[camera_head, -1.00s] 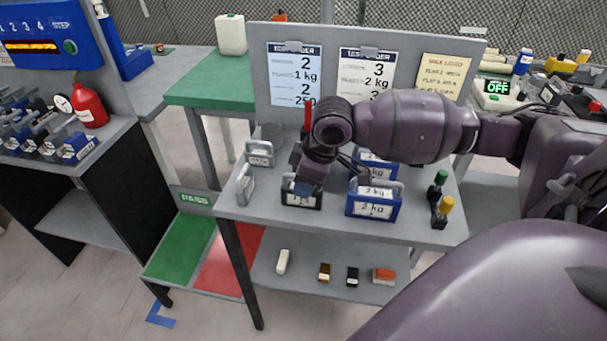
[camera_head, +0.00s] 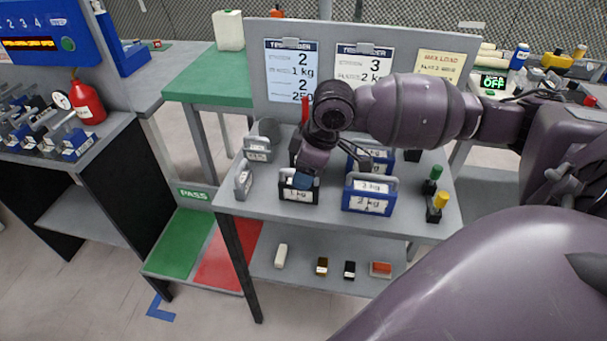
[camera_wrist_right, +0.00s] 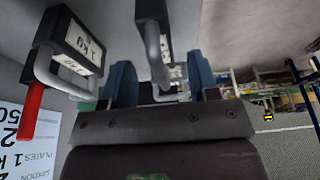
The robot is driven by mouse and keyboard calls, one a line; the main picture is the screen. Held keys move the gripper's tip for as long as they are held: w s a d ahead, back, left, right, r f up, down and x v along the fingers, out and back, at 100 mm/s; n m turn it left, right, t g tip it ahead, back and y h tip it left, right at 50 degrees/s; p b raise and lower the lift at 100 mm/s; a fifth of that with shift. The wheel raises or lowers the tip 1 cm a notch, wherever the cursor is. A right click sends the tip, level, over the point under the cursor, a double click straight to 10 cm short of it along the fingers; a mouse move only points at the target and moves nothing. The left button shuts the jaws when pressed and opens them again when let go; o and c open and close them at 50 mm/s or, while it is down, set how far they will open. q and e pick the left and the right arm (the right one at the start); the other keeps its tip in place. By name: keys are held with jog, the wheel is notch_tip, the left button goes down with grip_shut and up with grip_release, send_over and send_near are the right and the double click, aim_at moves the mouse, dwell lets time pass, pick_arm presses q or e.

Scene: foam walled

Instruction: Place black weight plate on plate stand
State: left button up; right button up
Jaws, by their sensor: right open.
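A black weight (camera_head: 298,194) with a white "1 kg" label stands at the front of the grey table. My right gripper (camera_head: 304,180) is just above it, pointing down, partly hiding its top and handle. In the right wrist view the two blue fingers of my right gripper (camera_wrist_right: 161,85) are apart, with a grey handle (camera_wrist_right: 155,50) of a black weight between them. Whether they touch it I cannot tell. Another black weight (camera_wrist_right: 72,45) with a grey handle is beside them. I cannot pick out a plate stand for certain. My left gripper is not in view.
A blue weight (camera_head: 368,197) stands close on the right, grey weights (camera_head: 243,180) on the left. Green and yellow-topped pegs (camera_head: 435,200) are at the right edge. A sign panel (camera_head: 330,70) rises behind. Green and red pads (camera_head: 190,240) lie low left of the table (camera_head: 230,207).

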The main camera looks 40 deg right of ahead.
jog(key=p+v, duration=0.2)
jog(key=v, duration=0.7)
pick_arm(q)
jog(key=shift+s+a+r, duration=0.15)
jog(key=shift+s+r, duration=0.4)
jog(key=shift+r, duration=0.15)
pick_arm(e)
jog(key=shift+s+d+r, duration=0.1)
jog(key=shift+r, duration=0.25)
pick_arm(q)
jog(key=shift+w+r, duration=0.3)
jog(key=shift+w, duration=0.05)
